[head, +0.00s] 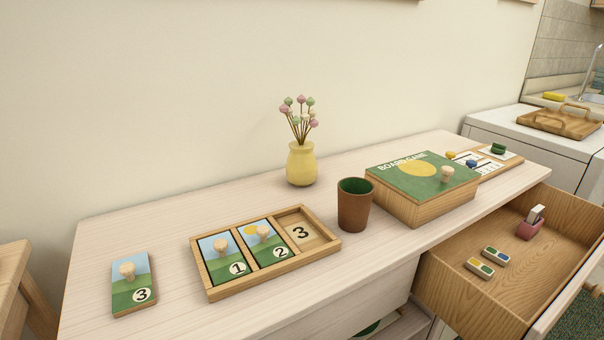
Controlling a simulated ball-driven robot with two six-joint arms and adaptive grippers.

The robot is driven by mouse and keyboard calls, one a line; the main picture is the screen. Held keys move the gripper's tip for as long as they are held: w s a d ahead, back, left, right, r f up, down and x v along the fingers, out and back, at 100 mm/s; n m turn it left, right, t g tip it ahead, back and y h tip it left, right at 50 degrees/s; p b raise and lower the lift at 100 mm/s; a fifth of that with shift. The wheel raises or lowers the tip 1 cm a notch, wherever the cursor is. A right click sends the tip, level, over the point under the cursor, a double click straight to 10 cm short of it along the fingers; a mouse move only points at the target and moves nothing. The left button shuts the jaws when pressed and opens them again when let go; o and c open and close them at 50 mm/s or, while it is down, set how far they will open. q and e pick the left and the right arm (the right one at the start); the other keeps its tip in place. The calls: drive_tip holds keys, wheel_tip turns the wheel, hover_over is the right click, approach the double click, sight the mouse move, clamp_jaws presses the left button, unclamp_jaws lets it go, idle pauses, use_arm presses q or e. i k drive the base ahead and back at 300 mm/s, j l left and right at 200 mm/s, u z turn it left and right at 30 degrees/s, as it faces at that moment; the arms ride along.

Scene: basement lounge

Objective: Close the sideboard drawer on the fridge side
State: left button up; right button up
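The sideboard (355,255) has a pale wood top that runs across the view. Its drawer (520,280) at the right end is pulled out, beside the white appliance (530,140). Two small domino-like tiles (480,268) (495,256) and a small reddish holder (530,223) with a pale piece in it lie inside the drawer. A round knob (592,289) shows on the drawer front at the right edge of the view. The rest of the front is cut off. Neither of my grippers is in view.
On the top stand a yellow vase (300,163) with flowers, a brown cup (354,207), a board game box (423,186), a puzzle tray (215,293) and a loose number 3 tile (133,285). A small board (513,157) lies behind the box. A stool (12,280) stands at left.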

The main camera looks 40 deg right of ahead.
sight(523, 299)
drive_tip(key=z, duration=3.05)
